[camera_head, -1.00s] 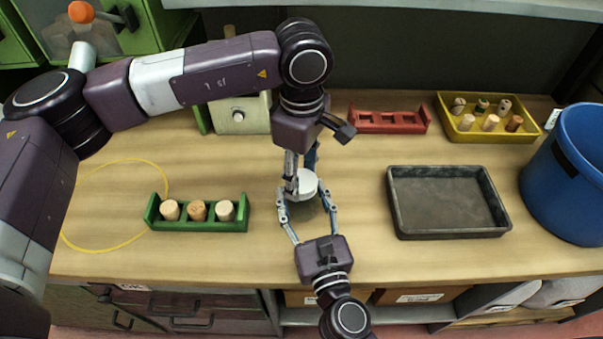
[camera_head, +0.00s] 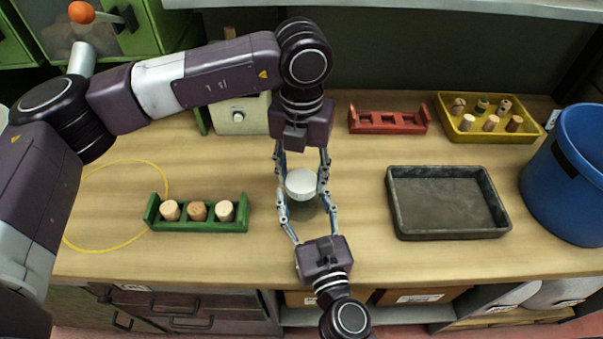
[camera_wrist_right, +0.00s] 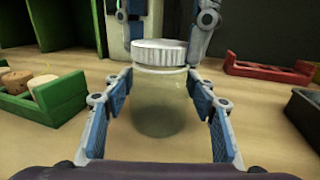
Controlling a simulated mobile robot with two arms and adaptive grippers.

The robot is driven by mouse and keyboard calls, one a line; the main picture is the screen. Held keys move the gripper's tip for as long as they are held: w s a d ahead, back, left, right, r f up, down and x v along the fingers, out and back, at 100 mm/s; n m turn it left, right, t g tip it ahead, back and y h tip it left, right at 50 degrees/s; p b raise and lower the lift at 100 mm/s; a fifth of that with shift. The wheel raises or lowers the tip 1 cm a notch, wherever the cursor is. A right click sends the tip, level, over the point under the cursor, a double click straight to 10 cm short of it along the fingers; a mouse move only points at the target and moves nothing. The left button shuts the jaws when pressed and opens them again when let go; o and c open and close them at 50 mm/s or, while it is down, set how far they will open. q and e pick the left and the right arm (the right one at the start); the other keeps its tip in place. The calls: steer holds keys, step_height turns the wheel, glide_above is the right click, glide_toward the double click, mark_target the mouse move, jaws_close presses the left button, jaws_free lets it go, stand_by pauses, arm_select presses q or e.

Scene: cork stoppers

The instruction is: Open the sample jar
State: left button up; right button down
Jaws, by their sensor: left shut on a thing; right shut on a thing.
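The sample jar is a clear, greenish glass jar (camera_head: 304,209) with a white ridged lid (camera_head: 301,183). It stands in the middle of the bench; the right wrist view shows the glass body (camera_wrist_right: 162,103) and the lid (camera_wrist_right: 159,53) over its mouth. I cannot tell whether there is a gap between them. My right gripper (camera_head: 305,212) comes from the front and is shut on the jar's body, with a finger on each side. My left gripper (camera_head: 303,178) comes from behind and is shut on the lid, its fingers left and right of it.
A green rack (camera_head: 197,226) with three corks stands left, beside a yellow ring (camera_head: 100,245). A dark tray (camera_head: 447,232) and a blue bin (camera_head: 573,180) are right. A red rack (camera_head: 388,128) and a yellow tray (camera_head: 470,137) with several corks stand at the back.

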mark_target(302, 180)
arm_select(q)
steer(key=n, duration=0.5)
steer(key=shift+n, duration=0.3)
steer(key=n, duration=0.6)
steer(key=shift+n, duration=0.3)
steer(key=shift+r, duration=0.1)
steer(key=shift+r, duration=1)
steer(key=shift+r, duration=2.05)
arm_select(e)
steer(key=c, duration=0.8)
jaws_free()
